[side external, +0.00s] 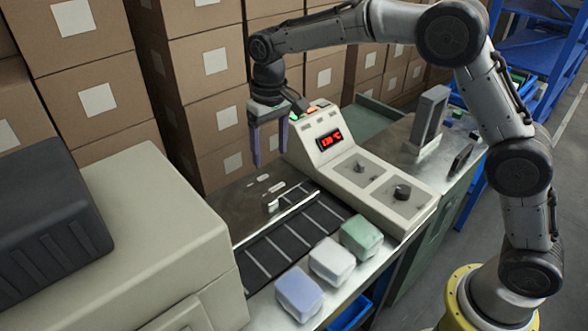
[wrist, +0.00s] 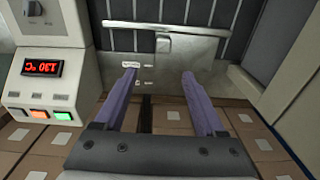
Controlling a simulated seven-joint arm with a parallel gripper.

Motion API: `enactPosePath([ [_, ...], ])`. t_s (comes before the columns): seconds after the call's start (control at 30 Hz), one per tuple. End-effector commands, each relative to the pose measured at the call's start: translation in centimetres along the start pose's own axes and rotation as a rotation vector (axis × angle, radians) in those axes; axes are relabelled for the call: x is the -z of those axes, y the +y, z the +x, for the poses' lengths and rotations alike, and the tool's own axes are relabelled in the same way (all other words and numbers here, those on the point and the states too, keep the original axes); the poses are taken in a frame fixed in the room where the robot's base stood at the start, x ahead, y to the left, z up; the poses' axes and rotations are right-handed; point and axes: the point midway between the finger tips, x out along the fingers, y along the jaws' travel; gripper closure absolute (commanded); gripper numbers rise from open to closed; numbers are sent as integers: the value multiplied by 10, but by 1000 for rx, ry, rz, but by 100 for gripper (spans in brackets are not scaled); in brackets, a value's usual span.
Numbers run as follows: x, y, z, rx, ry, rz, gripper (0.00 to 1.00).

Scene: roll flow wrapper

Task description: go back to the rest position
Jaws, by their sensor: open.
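My gripper (side external: 268,140) hangs pointing down over the back of the wrapper, left of the control panel. In the wrist view its two purple fingers (wrist: 157,78) stand apart with nothing between them. The control panel (side external: 318,140) has a red lit display (side external: 329,140) and two knobs on its sloped face; the display also shows in the wrist view (wrist: 41,68). A metal plate (wrist: 165,70) with a small handle lies below the fingers. The dark slatted conveyor (side external: 290,238) runs in front of the plate.
A lilac block (side external: 299,294), a white block (side external: 332,261) and a green block (side external: 361,237) sit in a row along the conveyor's front side. A large beige housing (side external: 150,235) stands to the left. Stacked cardboard boxes (side external: 205,60) rise behind. A grey upright stand (side external: 431,115) is at right.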

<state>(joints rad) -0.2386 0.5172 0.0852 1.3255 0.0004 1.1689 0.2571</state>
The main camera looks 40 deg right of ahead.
Motion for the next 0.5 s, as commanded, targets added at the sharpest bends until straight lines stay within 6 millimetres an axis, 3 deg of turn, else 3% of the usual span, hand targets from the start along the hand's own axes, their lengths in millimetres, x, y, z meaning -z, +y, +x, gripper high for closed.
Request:
enactPosePath([
  [0.03,0,6,-24,10,42,12,28],
  [0.2,-32,36,-93,31,146,56,28],
  [0.3,-62,54,-124,39,200,73,28],
  [0.5,-131,84,-163,45,301,91,28],
])
